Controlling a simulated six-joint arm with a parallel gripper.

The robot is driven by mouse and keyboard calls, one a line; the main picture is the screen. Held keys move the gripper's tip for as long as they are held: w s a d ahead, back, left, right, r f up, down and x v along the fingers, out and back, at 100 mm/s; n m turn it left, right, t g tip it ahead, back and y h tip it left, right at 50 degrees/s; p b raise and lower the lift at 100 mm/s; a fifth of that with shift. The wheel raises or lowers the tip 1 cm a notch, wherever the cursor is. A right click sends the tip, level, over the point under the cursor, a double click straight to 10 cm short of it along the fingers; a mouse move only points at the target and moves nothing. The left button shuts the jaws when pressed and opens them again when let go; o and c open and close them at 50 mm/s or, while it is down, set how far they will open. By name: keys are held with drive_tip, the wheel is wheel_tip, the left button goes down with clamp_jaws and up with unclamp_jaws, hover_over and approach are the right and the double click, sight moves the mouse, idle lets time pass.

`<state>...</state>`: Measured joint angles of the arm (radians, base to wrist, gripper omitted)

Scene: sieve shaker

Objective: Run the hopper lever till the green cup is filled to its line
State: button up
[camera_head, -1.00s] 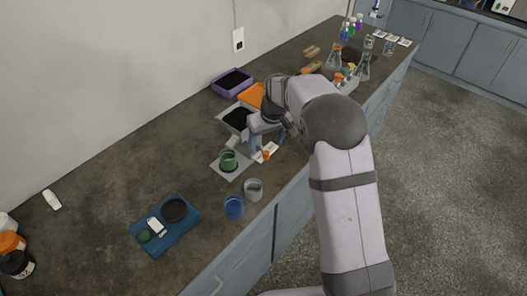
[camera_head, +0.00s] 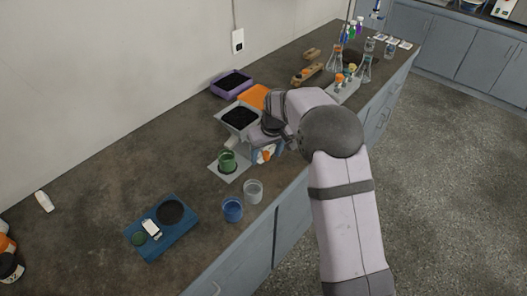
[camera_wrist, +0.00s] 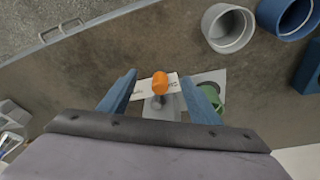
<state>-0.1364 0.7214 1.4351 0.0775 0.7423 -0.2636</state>
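The hopper (camera_head: 240,118) is a grey bin with black material in it, standing near the middle of the bench. Its lever has an orange knob (camera_wrist: 160,83), which also shows in the head view (camera_head: 267,154). The green cup (camera_head: 227,161) stands upright on a grey plate just left of the lever. In the wrist view the green cup (camera_wrist: 216,97) is partly hidden by the right finger. Its line and fill level cannot be made out. My gripper (camera_wrist: 160,88) is open, with blue fingers on either side of the knob and visible gaps to it.
A blue scale-like device (camera_head: 160,229) lies further left. A purple tray (camera_head: 232,82) and an orange tray (camera_head: 254,96) sit behind the hopper. Glassware stands at the far right.

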drive_tip(key=c, duration=1.1)
drive_tip(key=shift+o, duration=0.2)
drive_tip(key=shift+w+d, duration=0.1)
drive_tip(key=shift+o, duration=0.2)
drive_tip(key=shift+w+d+p, duration=0.35)
drive_tip(key=shift+w+d, duration=0.3)
drive_tip(key=shift+d, duration=0.35)
drive_tip(key=shift+o, duration=0.3)
drive_tip(key=shift+w+d, duration=0.2)
drive_tip(key=shift+w+a+r, duration=0.1)
drive_tip(key=shift+r, duration=0.05)
idle(2.3)
